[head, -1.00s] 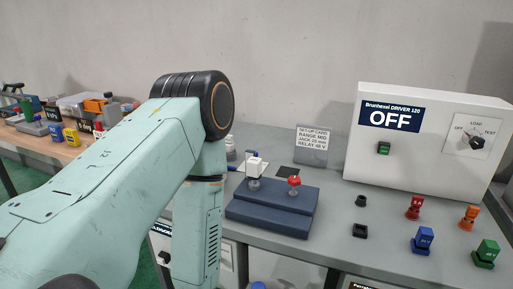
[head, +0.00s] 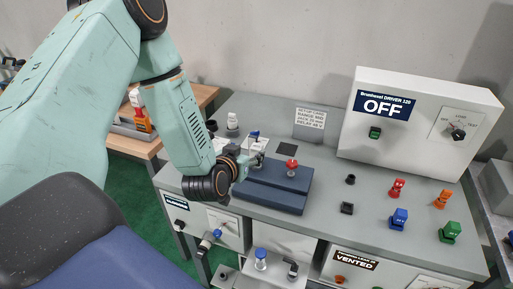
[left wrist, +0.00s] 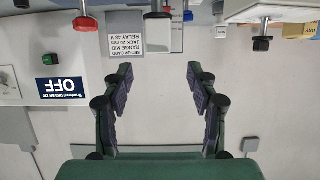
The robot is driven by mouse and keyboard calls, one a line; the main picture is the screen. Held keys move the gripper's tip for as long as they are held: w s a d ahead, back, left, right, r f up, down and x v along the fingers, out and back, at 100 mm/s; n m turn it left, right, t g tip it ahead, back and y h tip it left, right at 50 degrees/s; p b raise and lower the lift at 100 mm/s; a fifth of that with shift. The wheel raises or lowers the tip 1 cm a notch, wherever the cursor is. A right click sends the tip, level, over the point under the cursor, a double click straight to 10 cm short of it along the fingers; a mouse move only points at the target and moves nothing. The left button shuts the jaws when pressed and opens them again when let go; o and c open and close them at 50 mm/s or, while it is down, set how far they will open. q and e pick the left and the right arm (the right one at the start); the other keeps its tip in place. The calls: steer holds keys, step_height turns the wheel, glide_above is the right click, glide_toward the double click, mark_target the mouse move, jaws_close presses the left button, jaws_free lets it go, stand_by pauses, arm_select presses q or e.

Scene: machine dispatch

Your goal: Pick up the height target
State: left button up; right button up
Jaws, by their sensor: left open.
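No label in view names the height target. A small white block on a post (left wrist: 157,30) shows at the top middle of the left wrist view, beyond the open fingers. In the head view it stands at the left end of a dark blue stepped base (head: 274,188), largely hidden by my gripper. A red knob (head: 291,166) stands on the same base and shows in the left wrist view (left wrist: 90,22). My left gripper (head: 256,152) is open beside the white block, with nothing between its fingers (left wrist: 160,92). My right gripper is not in view.
A white driver box (head: 430,125) reading OFF stands at the back right. A set-up card (head: 310,117) stands behind the base. Red, orange, blue (head: 399,219) and green (head: 450,232) blocks sit at the right. A wooden bench (head: 200,98) is at the left.

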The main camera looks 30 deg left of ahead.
mark_target(255, 150)
arm_select(q)
steer(key=x, duration=0.6)
steer(key=shift+d+f, duration=0.2)
steer(key=shift+f, duration=0.1)
steer(key=shift+w+a+f, duration=0.3)
steer(key=shift+w, duration=0.2)
steer(key=shift+d, duration=0.1)
jaws_close()
